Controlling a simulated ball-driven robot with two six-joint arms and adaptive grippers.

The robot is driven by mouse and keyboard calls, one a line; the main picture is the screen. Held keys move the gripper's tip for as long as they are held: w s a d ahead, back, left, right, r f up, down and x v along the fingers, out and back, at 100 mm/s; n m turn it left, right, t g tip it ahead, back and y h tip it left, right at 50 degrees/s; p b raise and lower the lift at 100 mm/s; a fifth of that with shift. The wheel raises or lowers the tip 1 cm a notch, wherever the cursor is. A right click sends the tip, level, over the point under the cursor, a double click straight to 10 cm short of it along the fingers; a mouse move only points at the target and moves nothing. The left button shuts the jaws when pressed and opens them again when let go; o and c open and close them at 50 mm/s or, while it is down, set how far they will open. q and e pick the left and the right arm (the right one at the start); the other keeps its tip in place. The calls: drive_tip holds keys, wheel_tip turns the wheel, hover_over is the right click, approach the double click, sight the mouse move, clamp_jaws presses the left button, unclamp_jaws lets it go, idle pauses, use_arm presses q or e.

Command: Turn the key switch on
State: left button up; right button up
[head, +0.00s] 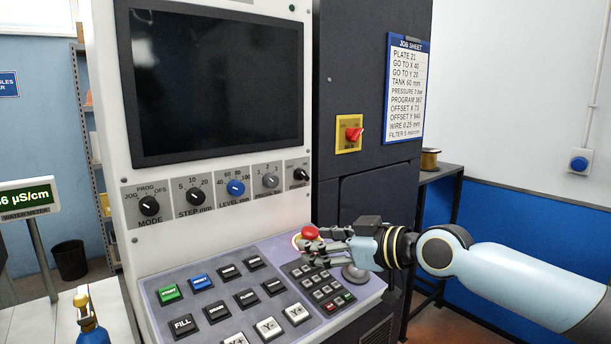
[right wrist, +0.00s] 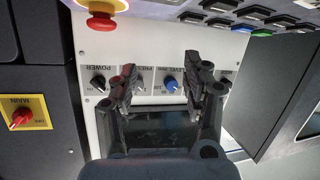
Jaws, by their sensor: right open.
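The small black switch (head: 300,175) sits at the right end of the knob row, below the dark screen. In the right wrist view, which is upside down, it shows as a black switch (right wrist: 98,83) marked POWER, left of my fingers. I cannot make out its exact setting. My right gripper (head: 310,250) is open and empty, in front of the panel and below the switch, apart from it. Its two fingers (right wrist: 161,80) show spread in the right wrist view. My left gripper is not in view.
A red emergency button (head: 309,233) stands close to my right fingers; it also shows in the right wrist view (right wrist: 101,22). A red main switch (head: 354,134) on a yellow plate is on the dark cabinet. The sloped keypad (head: 215,275) lies below. A blue knob (head: 236,188) is in the row.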

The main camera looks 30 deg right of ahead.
sight(306, 175)
drive_tip(key=w+d+r+m+t+h, duration=0.1)
drive_tip(key=w+d+r+t+h, duration=0.15)
drive_tip(key=w+d+r, duration=0.5)
drive_tip(key=shift+t+y, duration=0.35)
drive_tip(key=shift+t, duration=0.1)
drive_tip(key=w+b, duration=0.1)
drive_tip(key=w, duration=0.7)
drive_tip(key=shift+r, duration=0.1)
drive_tip(key=shift+a+b, duration=0.1)
drive_tip(key=shift+b, duration=0.2)
clamp_jaws()
